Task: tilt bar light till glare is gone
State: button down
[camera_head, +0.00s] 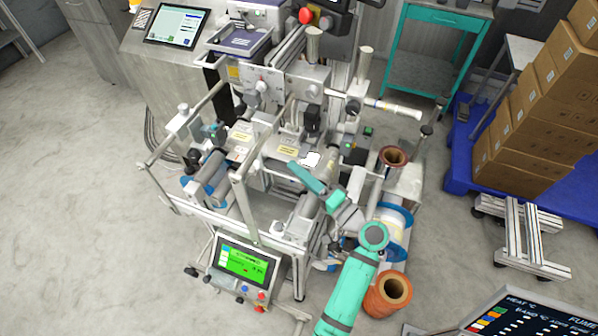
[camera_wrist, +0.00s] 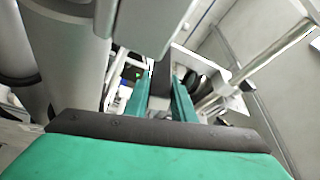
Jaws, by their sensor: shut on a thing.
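My teal gripper (camera_head: 296,168) reaches over the middle of the reel machine (camera_head: 262,214) in the head view. In the wrist view its two teal fingers (camera_wrist: 161,98) are close together, shut on a dark narrow piece (camera_wrist: 161,76). I cannot tell whether this piece belongs to the bar light. A small bright white patch (camera_head: 313,159) lies just beyond the fingers in the head view; I cannot tell whether it is glare. A pale bar (camera_head: 393,107) sticks out at the machine's right. No bar light can be named surely.
Grey rollers (camera_head: 212,180) and metal posts crowd around the gripper. Copper-coloured reels (camera_head: 388,294) stand at the right of the machine. A green-lit screen (camera_head: 244,264) is at the front. Stacked cartons (camera_head: 535,110) are at the right. The floor at the left is clear.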

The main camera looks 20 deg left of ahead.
jog(key=shift+n+y, duration=0.5)
jog(key=shift+n, duration=1.1)
jog(key=c, duration=1.5)
grip_release()
jog(key=shift+d, duration=0.1)
jog(key=v, duration=1)
jog(key=shift+s+d+f, duration=0.1)
jog(key=shift+d+f, duration=0.05)
jog(key=shift+d, duration=0.15)
